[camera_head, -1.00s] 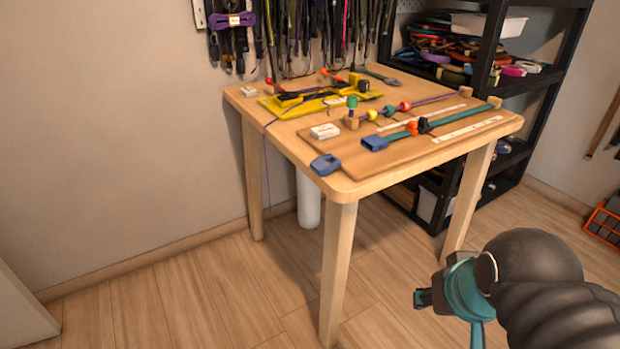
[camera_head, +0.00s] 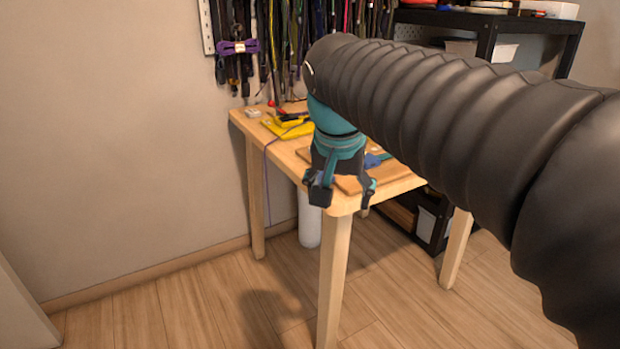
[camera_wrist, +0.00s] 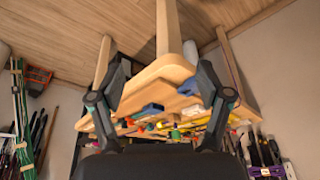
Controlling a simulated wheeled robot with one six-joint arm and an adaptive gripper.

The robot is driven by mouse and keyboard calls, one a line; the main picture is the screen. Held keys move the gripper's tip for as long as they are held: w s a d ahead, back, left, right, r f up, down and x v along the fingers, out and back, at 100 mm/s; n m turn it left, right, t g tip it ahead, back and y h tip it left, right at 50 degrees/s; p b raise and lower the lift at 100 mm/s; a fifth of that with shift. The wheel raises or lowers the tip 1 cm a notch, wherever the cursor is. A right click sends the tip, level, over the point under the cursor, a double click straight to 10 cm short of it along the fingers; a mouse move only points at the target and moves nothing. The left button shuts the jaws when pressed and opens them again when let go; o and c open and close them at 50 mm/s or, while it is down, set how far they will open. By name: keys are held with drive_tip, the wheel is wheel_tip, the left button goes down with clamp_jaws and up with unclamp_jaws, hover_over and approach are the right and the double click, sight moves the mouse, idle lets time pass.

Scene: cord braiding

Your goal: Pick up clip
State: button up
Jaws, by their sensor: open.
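In the wrist view, which looks upside down, a blue clip (camera_wrist: 188,87) lies near the front corner of the wooden table (camera_wrist: 150,80). A second blue buckle (camera_wrist: 152,108) shows farther in, at the end of a teal strap. In the head view, my gripper (camera_head: 343,190) hangs in front of the table corner and hides most of the loose clip's spot. The buckle (camera_head: 375,160) shows just right of it. My gripper's fingers (camera_wrist: 162,72) are spread with nothing between them. The clip appears beyond the fingertips, apart from them, nearer the right one in the wrist view.
A yellow jig (camera_head: 292,127) and a small white box (camera_head: 253,113) stand at the table's back left. A purple cord (camera_head: 266,175) hangs over the left edge. A black shelf (camera_head: 490,40) stands behind at the right. Floor left of the table is clear.

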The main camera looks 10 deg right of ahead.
drive_tip(key=w+a+r+m+g+h, duration=0.1)
drive_tip(key=w+a+r+m, duration=0.2)
drive_tip(key=w, duration=0.5)
drive_tip(key=w+a+r+m+g+h, duration=0.1)
drive_tip(key=w+a+r+m+h, duration=0.15)
drive_tip(key=w+m, duration=0.4)
drive_tip(key=shift+n+y, duration=0.45)
drive_tip(key=shift+n, duration=0.1)
drive_tip(key=shift+w+d+b+x, duration=0.15)
drive_tip(key=shift+b+x, duration=0.2)
drive_tip(key=shift+x, duration=1.85)
drive_tip(key=shift+w+d+b+x, duration=0.15)
drive_tip(key=shift+b+x, duration=0.25)
drive_tip(key=shift+x, duration=1.85)
drive_tip(key=shift+w+a+b+x, duration=0.1)
drive_tip(key=shift+w+b+x, duration=0.2)
drive_tip(key=shift+x, duration=1.9)
drive_tip(key=shift+s+r, duration=0.1)
drive_tip(key=shift+r, duration=0.1)
drive_tip(key=c, duration=0.8)
